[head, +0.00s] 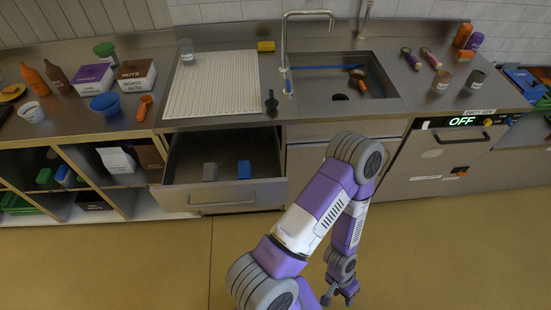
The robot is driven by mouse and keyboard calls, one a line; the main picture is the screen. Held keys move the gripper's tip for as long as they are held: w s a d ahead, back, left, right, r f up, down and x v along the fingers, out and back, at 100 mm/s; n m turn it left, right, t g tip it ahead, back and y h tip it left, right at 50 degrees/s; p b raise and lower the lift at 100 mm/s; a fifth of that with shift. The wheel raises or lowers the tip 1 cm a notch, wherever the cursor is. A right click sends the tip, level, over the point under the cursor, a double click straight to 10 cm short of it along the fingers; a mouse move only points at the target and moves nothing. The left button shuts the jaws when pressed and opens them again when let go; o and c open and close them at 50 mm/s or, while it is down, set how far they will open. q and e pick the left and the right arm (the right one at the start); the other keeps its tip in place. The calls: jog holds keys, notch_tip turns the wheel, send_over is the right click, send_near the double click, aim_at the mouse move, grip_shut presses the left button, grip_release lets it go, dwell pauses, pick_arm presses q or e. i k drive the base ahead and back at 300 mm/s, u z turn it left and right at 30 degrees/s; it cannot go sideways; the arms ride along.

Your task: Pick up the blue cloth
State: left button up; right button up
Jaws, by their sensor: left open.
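My left gripper (338,299) hangs low over the floor at the bottom of the picture, right of the drawer and well away from the cloth. Its fingers are open with nothing between them. My right gripper is not in view.
The drawer sticks out below a ribbed white drainboard (213,85). A sink (345,77) with a tap is to the right. Shelves (90,180) stand left of the drawer. A dishwasher (440,158) is at right. The tan floor (130,270) in front is clear.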

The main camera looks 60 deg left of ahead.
aim_at(243, 166)
jog(key=u, duration=0.05)
jog(key=i, duration=0.1)
jog(key=u, duration=1.2)
